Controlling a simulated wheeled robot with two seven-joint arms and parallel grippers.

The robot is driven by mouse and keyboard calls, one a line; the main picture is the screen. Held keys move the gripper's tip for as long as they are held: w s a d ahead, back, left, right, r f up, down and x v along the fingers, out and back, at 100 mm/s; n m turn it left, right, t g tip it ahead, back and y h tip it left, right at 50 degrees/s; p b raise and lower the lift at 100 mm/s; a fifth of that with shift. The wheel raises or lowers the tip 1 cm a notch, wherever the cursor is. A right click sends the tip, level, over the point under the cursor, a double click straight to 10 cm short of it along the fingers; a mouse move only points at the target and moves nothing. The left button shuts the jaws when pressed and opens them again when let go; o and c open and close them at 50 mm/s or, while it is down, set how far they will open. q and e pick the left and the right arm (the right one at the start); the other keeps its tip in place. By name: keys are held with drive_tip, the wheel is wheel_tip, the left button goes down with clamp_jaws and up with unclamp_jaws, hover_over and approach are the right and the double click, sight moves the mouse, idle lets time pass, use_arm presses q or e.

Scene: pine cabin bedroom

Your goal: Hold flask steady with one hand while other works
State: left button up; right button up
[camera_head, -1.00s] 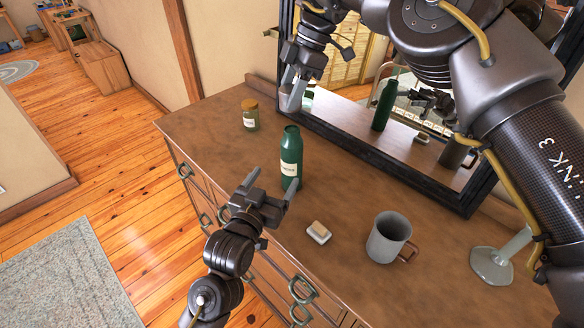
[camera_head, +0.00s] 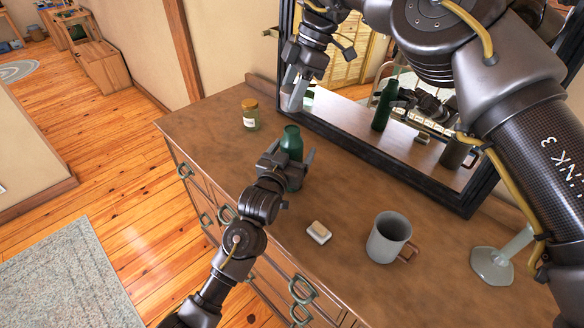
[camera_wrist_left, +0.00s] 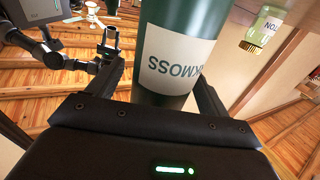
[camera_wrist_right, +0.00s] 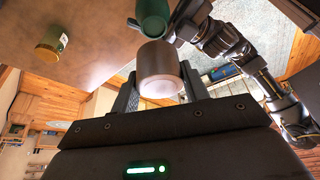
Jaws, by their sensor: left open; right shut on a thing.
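The dark green flask (camera_head: 291,142) stands upright on the dresser top, its lower part behind my left gripper. My left gripper (camera_head: 290,168) is open, with its fingers on either side of the flask. In the left wrist view the flask's body (camera_wrist_left: 176,38) and pale label stand between the fingers; I cannot tell if they touch it. The cup (camera_wrist_right: 159,72) fills the jaws in the right wrist view, with the flask (camera_wrist_right: 153,18) beyond.
A jar with a yellow lid (camera_head: 250,114) stands left of the flask. A soap-like block (camera_head: 319,232), a grey mug (camera_head: 388,238) and a glass-like base (camera_head: 493,264) are to the right. The framed mirror (camera_head: 395,150) borders the back. Bare dresser top (camera_head: 340,190) lies between.

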use_arm(q)
drive_tip(key=shift+c, duration=0.5)
drive_tip(key=c, duration=1.4)
use_arm(e)
hover_over(288, 130)
drive_tip(key=shift+w+d+f, duration=0.1)
drive_tip(key=shift+d+f, duration=0.15)
drive_tip(key=shift+f, duration=1)
drive_tip(key=shift+w+d+f, duration=0.1)
drive_tip(key=shift+d+f, duration=0.1)
drive_tip(key=shift+f, duration=1.05)
drive_tip(key=shift+f, duration=0.1)
drive_tip(key=shift+f, duration=0.75)
drive_tip(key=shift+f, duration=0.55)
